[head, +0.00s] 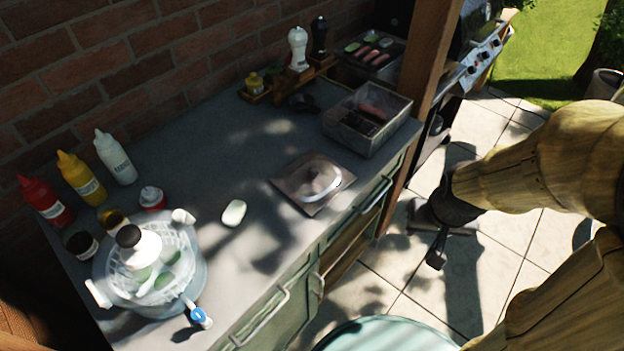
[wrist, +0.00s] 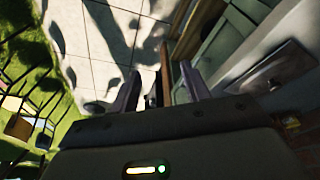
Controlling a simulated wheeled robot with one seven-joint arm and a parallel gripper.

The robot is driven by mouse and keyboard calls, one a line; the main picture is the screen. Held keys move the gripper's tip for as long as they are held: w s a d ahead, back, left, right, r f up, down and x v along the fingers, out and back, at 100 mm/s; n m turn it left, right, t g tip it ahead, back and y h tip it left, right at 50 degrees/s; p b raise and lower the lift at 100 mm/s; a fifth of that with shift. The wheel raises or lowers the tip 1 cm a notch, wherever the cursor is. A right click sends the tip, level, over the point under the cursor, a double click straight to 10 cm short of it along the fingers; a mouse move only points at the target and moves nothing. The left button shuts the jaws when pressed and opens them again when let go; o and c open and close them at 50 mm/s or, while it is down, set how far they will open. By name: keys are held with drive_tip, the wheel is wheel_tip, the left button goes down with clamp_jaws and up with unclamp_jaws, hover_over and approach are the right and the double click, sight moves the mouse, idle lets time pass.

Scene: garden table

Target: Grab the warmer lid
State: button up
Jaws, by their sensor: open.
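The warmer lid (head: 302,192) is a square metal plate with a raised handle, lying flat on the grey counter. What looks like the same lid shows at the right of the wrist view (wrist: 270,88). The open metal warmer (head: 368,140) stands just behind it with food inside. My gripper (head: 437,252) is out over the paved floor, right of the counter and apart from the lid. In the wrist view my gripper (wrist: 157,88) has its two fingers spread with nothing held between them.
A salad spinner (head: 150,270), sauce bottles (head: 82,178) and a pale soap-like piece (head: 234,213) are on the left of the counter (head: 215,130). A wooden post (head: 428,70) rises beside the warmer. A pale green round top (head: 385,335) is at the bottom.

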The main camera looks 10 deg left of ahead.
drive_tip(key=w+a+n+t+y+b, duration=0.2)
drive_tip(key=w+a+n+t+b, duration=0.2)
drive_tip(key=w+t+b, duration=0.4)
drive_tip(key=s+a+n+g+y+b, duration=0.1)
drive_tip(key=a+n+y, duration=0.4)
drive_tip(key=a, duration=0.5)
drive_tip(key=g+y+b, duration=0.1)
drive_tip(key=y, duration=0.1)
drive_tip(key=shift+s+a+r+y+b, duration=0.15)
drive_tip(key=shift+s+r+y+b, duration=0.15)
drive_tip(key=shift+y+b, duration=0.1)
drive_tip(key=shift+w+a, duration=0.1)
